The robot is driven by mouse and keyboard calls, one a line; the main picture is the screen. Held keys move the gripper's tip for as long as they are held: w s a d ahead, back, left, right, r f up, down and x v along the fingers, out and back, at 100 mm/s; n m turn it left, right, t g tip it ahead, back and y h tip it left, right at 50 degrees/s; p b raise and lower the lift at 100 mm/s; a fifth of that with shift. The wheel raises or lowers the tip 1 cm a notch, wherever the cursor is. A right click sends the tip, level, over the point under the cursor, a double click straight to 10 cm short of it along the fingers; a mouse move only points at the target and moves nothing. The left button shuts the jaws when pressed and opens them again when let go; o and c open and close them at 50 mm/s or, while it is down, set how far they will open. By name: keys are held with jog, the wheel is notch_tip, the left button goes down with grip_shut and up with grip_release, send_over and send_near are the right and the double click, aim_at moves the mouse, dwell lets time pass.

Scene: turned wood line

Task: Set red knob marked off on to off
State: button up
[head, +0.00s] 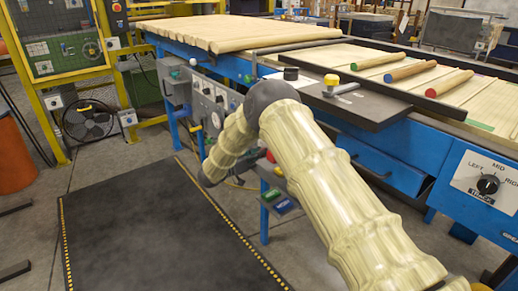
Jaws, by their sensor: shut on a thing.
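I cannot make out a red knob marked off and on for certain. A grey control panel (208,101) with several small dials and knobs is on the side of the blue bench, left of my arm's raised elbow. A small red thing (278,171) shows beside my arm, below the bench; I cannot tell what it is. My arm reaches up from the lower right, bends over, and comes down in front of the panel's lower part.
A black selector knob (488,184) marked left, mid and right is on a white plate at the right. Turned rods (412,71) lie on the bench. A blue drawer (385,172) juts out. A dark floor mat (150,235) is clear. A fan (88,119) stands by the yellow frame.

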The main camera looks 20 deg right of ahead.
jog(key=n+p, duration=0.6)
jog(key=n, duration=0.3)
jog(key=shift+s+r+n, duration=0.1)
jog(key=shift+r+n, duration=0.05)
jog(key=shift+n, duration=0.25)
jog(key=shift+n+p, duration=0.6)
jog(key=shift+n, duration=0.9)
jog(key=o, duration=1)
jog(key=v, duration=1.2)
